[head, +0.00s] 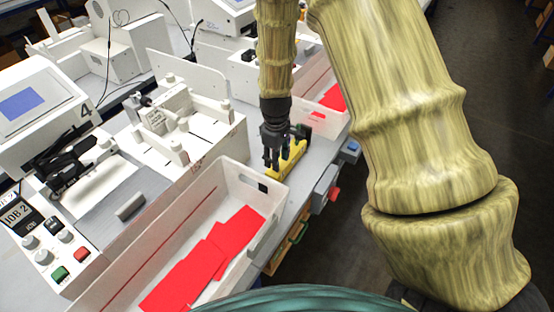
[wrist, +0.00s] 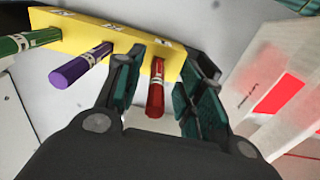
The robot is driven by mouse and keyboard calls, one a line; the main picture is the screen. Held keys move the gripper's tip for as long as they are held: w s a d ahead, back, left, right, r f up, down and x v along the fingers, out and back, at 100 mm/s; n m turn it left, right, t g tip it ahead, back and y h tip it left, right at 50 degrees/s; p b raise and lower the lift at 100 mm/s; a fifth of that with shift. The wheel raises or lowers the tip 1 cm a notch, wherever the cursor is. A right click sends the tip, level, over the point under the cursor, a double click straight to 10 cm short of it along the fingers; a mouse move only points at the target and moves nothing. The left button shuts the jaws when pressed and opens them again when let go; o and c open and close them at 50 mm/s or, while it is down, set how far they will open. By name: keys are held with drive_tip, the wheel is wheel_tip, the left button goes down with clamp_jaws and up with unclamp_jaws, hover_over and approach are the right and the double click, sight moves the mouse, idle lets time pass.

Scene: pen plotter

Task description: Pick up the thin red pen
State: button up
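The red pen (wrist: 156,88) stands at the right end of a yellow pen holder (wrist: 85,34) in the wrist view, with a purple pen (wrist: 78,67) and a green pen (wrist: 25,42) to its left. My gripper (wrist: 165,72) is open, with one finger on each side of the red pen and a visible gap to each. In the head view my gripper (head: 271,160) hangs over the yellow holder (head: 287,160), and the red pen is hidden there.
A white bin (head: 262,184) with red sheets (head: 205,262) stands just in front of the holder. Another bin (head: 340,118) with red sheets lies behind it. The white plotter machine (head: 165,110) is to the left. The table edge is close on the right.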

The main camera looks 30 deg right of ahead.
drive_tip(key=shift+w+f, duration=0.5)
drive_tip(key=shift+f, duration=0.25)
drive_tip(key=shift+s+r, duration=0.25)
drive_tip(key=shift+s, duration=0.15)
drive_tip(key=shift+c, duration=0.5)
drive_tip(key=shift+w+f, duration=0.15)
drive_tip(key=shift+w, duration=0.05)
clamp_jaws()
drive_tip(key=shift+s, duration=0.1)
drive_tip(key=shift+r, duration=0.55)
wheel_tip(320, 180, up, 9)
drive_tip(key=shift+b, duration=1.1)
